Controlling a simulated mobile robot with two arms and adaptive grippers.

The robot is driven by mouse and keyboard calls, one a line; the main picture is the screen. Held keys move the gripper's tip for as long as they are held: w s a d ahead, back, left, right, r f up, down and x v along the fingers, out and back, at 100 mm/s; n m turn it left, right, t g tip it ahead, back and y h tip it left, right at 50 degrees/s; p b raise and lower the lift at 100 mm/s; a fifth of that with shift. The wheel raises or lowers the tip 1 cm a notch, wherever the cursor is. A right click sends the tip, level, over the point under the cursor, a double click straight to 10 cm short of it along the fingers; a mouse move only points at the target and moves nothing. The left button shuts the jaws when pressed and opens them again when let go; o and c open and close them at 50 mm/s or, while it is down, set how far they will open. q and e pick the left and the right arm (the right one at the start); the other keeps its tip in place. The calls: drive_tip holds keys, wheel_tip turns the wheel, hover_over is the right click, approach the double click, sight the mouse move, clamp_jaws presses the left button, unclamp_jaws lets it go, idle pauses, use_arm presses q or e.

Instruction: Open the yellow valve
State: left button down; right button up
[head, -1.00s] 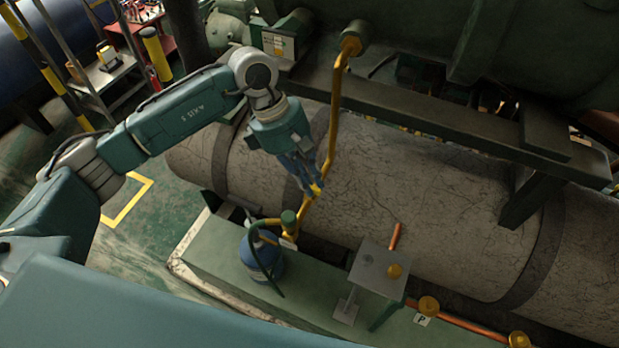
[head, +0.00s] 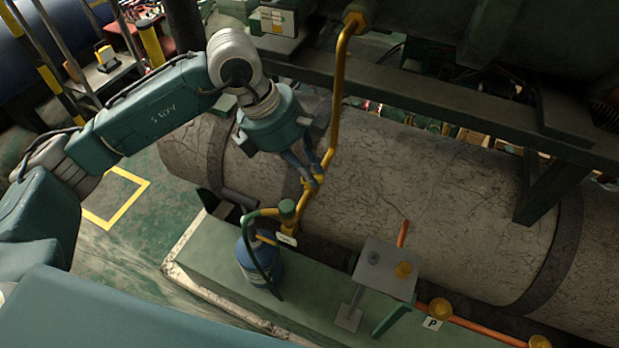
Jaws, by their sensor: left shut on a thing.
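The yellow valve (head: 306,186) sits low on the yellow pipe (head: 336,105), in front of the big grey cracked cylinder, in the head view. My left gripper (head: 315,179) reaches down to it from above, with its fingers shut on the valve's small yellow handle. The fingers hide part of the handle, so its exact angle is hard to tell. My right gripper is out of view.
A blue gas bottle (head: 260,262) with a green hose stands below the valve on the green plinth (head: 200,258). A small grey stand (head: 385,268) is to its right. The cracked cylinder (head: 430,205) and a dark beam (head: 420,95) lie behind. Open floor is at left.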

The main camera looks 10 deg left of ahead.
use_arm(q)
drive_tip(key=n+t+b, duration=0.1)
drive_tip(key=n+b, duration=0.1)
drive_tip(key=n+t+y+b, duration=0.1)
drive_tip(key=n+b, duration=0.2)
drive_tip(key=shift+s+f+b, duration=0.1)
drive_tip(key=shift+b, duration=0.25)
drive_tip(key=n+y+b, duration=0.1)
drive_tip(key=n+b, duration=0.1)
drive_tip(key=n, duration=0.1)
drive_tip(key=shift+t, duration=0.3)
drive_tip(key=shift+s+r+n+b, duration=0.1)
drive_tip(key=shift+r+n+b, duration=0.15)
drive_tip(key=shift+n+b, duration=0.35)
drive_tip(key=c, duration=1.7)
unclamp_jaws()
drive_tip(key=v, duration=1.2)
drive_tip(key=shift+s+d, duration=0.1)
drive_tip(key=shift+d, duration=0.1)
drive_tip(key=shift+f, duration=0.1)
